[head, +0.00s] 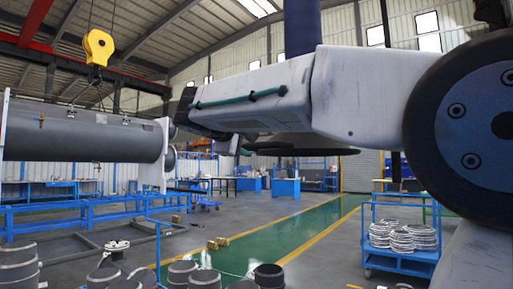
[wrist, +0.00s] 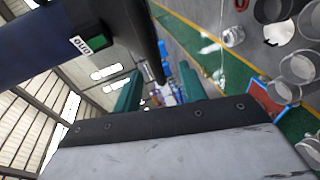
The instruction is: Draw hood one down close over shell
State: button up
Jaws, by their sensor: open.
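A large dark grey cylindrical shell (head: 85,132) with pale end flanges lies level at the left in the head view. I take the dark, disc-like hood (head: 315,151) below my arm to be hood one; a thick dark blue column (head: 302,25) rises above my arm. In the wrist view the hood's dark edge (wrist: 143,35) is close beyond my gripper, with a green patch and a small label I cannot read surely. My gripper (wrist: 160,88) has its two green fingers apart and nothing visible between them. Whether a finger touches the hood is unclear.
A yellow crane hook (head: 98,47) hangs above the shell. A blue frame (head: 80,215) stands below it. Several drums (head: 185,272) stand in front, and a blue cart (head: 400,255) with metal rings is at right.

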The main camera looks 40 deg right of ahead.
aim_at(256, 145)
jog(key=x, duration=0.5)
jog(key=r+x, duration=0.1)
jog(key=x, duration=0.1)
jog(key=shift+w+d, duration=0.3)
jog(key=shift+w, duration=0.05)
grip_shut()
